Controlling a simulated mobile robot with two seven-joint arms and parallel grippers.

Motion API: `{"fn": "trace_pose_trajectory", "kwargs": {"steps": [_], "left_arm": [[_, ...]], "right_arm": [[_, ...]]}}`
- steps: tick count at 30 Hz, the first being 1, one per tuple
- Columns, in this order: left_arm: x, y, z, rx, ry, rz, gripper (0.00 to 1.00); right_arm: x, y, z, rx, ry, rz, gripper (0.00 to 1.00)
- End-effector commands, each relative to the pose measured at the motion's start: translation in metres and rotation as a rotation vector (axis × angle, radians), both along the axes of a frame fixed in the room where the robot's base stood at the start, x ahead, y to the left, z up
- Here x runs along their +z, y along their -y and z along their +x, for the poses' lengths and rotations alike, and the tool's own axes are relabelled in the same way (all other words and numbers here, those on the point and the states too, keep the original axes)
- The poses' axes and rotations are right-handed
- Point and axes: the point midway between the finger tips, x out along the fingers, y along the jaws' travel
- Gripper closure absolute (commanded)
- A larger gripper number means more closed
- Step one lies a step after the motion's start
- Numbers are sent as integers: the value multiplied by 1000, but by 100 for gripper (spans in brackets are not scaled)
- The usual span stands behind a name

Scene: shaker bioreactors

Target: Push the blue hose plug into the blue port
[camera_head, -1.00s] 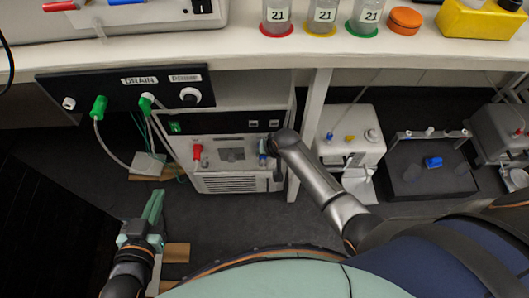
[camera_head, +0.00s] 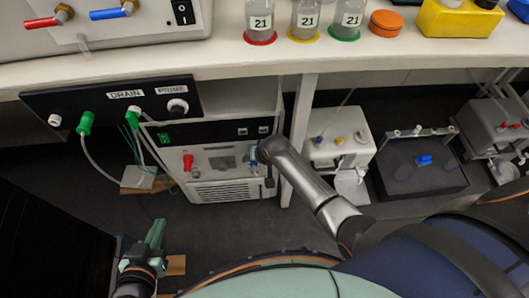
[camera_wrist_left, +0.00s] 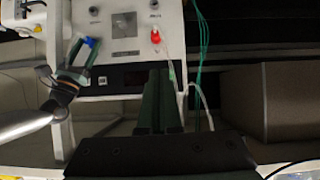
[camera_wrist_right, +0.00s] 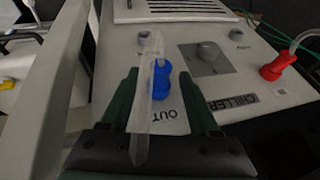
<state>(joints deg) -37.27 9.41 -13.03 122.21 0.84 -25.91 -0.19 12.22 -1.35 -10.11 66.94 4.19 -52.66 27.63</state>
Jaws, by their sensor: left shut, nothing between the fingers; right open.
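The blue hose plug (camera_wrist_right: 161,80) stands at the front of the white chiller (camera_head: 215,165), above the label OUT, with a translucent hose in front of it. It also shows in the left wrist view (camera_wrist_left: 91,42). I cannot tell how deep it sits; the blue port is hidden behind it. My right gripper (camera_wrist_right: 160,92) is open, with one green finger on each side of the plug. In the head view my right arm mostly hides that gripper. My left gripper (camera_head: 156,234) is shut and empty, low at the left, apart from the chiller.
A red plug (camera_wrist_right: 278,66) with a hose sits on the same chiller. The drain panel (camera_head: 60,104) with green plugs is at the left. The bench edge (camera_head: 300,55) overhangs above, and a white bench leg (camera_head: 300,120) stands right of the chiller.

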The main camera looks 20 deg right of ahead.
Motion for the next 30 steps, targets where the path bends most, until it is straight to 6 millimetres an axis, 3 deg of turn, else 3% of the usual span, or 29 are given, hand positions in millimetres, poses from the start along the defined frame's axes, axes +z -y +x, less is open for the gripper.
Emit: {"fn": "trace_pose_trajectory", "kwargs": {"steps": [5, 16, 22, 30], "left_arm": [[-27, 4, -32, 3, -190, -5, 100], [1, 10, -28, -3, -189, -13, 100], [4, 11, -28, -4, -189, -14, 100], [4, 11, -27, -5, -188, -15, 100]], "right_arm": [[29, 3, -11, 0, 2, 0, 38], [94, 13, -44, -1, 2, -1, 38], [110, 15, -52, 0, 1, 1, 38], [112, 16, -54, 0, 0, 0, 38]]}}
